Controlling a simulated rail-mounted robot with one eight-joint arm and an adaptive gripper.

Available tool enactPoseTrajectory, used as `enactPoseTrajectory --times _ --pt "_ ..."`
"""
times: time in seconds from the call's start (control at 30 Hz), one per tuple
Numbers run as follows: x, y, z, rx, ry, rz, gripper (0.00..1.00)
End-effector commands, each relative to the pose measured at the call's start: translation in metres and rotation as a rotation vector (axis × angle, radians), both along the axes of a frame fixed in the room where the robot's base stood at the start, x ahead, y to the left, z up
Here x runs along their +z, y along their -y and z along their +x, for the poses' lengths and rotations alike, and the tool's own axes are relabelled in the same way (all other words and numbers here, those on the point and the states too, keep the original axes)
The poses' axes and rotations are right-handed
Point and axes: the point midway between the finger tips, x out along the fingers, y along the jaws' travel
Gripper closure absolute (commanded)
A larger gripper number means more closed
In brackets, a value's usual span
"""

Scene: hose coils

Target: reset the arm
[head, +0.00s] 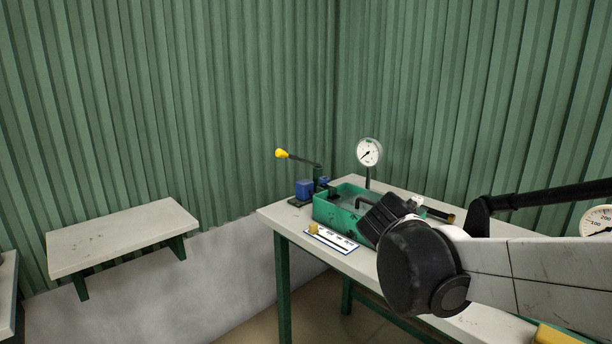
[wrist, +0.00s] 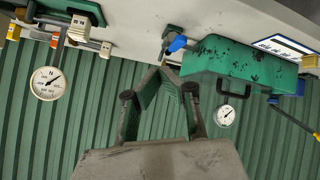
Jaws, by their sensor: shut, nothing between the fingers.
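My arm reaches in from the right in the head view, its black wrist joint in front of the workbench (head: 300,222). My gripper (head: 385,214) is a dark shape over the front right of a green box (head: 328,211), partly covering it. In the wrist view, my gripper (wrist: 158,72) has its two fingers brought together at the tips, with nothing between them. The bench shows upside down along the top of that view. The green box (wrist: 235,60) is to the right of the fingertips there. I cannot tell the exact gap between gripper and box.
A round gauge (head: 368,152), a yellow-knobbed lever (head: 282,153), a blue block (head: 304,189) and a marked plate (head: 340,241) are around the box. Another gauge (head: 597,221) is at the right edge. A bare wall shelf (head: 120,236) is at left. Green corrugated walls stand behind.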

Motion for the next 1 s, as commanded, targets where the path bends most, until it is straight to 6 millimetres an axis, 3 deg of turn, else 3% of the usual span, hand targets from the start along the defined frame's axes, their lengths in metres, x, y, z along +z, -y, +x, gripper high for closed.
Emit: enactPoseTrajectory --times 0.03,0.27,0.6,0.8,1.0 --pt "-0.002 0.003 -0.017 0.018 -0.026 0.023 1.0" --pt "-0.014 -0.001 -0.081 0.137 -0.123 0.13 1.0" --pt "-0.037 -0.026 -0.166 0.33 -0.177 0.282 1.0" --pt "-0.047 -0.041 -0.196 0.416 -0.17 0.338 1.0" --pt "-0.05 -0.046 -0.204 0.446 -0.164 0.356 1.0"
